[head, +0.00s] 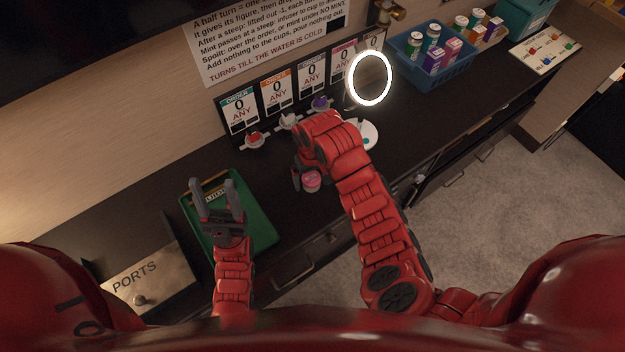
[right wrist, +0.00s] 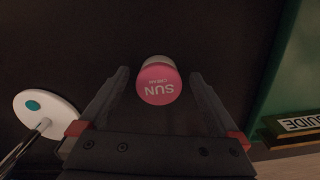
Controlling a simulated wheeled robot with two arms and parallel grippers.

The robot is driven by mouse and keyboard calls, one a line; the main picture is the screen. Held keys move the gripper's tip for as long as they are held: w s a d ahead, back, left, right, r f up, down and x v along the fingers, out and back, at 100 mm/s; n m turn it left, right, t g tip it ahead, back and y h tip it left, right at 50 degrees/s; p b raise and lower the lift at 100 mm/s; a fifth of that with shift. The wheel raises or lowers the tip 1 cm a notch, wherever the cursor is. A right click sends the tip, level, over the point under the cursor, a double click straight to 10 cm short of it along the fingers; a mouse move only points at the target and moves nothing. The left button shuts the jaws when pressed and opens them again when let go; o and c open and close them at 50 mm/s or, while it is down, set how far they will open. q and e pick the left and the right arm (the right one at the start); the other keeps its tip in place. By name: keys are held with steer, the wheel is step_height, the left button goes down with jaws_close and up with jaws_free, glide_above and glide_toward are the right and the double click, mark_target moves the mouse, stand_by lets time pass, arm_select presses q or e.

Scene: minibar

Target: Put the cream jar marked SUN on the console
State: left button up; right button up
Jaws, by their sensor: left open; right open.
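The SUN cream jar (right wrist: 158,88) has a pink lid and stands on the dark counter between the open fingers of my right gripper (right wrist: 160,95), near their tips, with a gap on each side. In the head view the pink jar (head: 311,181) shows just below my right gripper (head: 304,178), whose fingers are partly hidden by the arm. The console is not clearly identifiable; the dark counter (head: 170,205) is the surface under the jar. My left gripper (head: 216,205) is open and empty above the green tray.
A green tray (head: 262,235) lies left of the jar. A white disc (head: 368,134) with a teal spot stands to the right. Order cards (head: 276,93) line the wall behind small knobs. A blue crate (head: 408,76) holds several containers. A PORTS box (head: 165,268) is at left.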

mark_target(313, 180)
step_height(313, 180, up, 11)
steer(key=p, duration=0.4)
steer(key=shift+p, duration=0.3)
steer(key=shift+s+f, duration=0.1)
